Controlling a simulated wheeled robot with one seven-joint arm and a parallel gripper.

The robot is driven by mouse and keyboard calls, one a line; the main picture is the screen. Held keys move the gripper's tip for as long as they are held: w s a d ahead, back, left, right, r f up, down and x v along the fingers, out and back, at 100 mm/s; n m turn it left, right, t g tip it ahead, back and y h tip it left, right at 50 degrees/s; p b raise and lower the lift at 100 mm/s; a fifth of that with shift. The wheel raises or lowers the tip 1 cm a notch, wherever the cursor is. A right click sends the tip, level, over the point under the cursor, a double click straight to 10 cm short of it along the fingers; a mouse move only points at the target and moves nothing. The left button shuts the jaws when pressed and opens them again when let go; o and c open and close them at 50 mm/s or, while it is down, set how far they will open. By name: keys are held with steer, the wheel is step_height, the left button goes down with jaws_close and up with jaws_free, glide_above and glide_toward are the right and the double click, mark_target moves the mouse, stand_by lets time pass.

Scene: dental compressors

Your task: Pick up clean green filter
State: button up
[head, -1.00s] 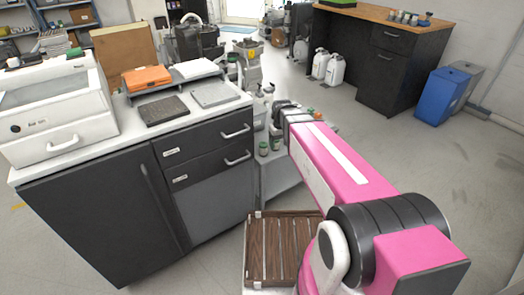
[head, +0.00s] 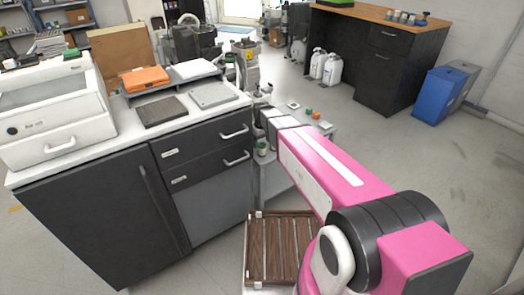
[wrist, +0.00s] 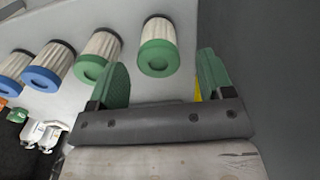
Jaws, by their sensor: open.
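In the wrist view, my gripper (wrist: 165,82) is open, its two green fingers apart. A green-ended filter (wrist: 158,58) with a white pleated body lies just beyond the fingertips, roughly in line with the gap between them. A second green-ended filter (wrist: 97,58) lies to its left, beyond the left finger. Both pleated bodies look whitish; I cannot tell for sure which is clean.
Two blue-ended filters (wrist: 47,68) (wrist: 14,68) continue the row leftward on the pale surface. Small white parts (wrist: 42,133) lie at lower left. A dark grey panel (wrist: 265,60) stands close on the right. In the head view, a dark cabinet (head: 95,225) stands left of my arm.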

mark_target(262, 144)
step_height(262, 144, down, 5)
steer(key=shift+w+r, duration=0.15)
steer(key=shift+r, duration=0.05)
steer(key=c, duration=1)
steer(key=shift+r, duration=0.2)
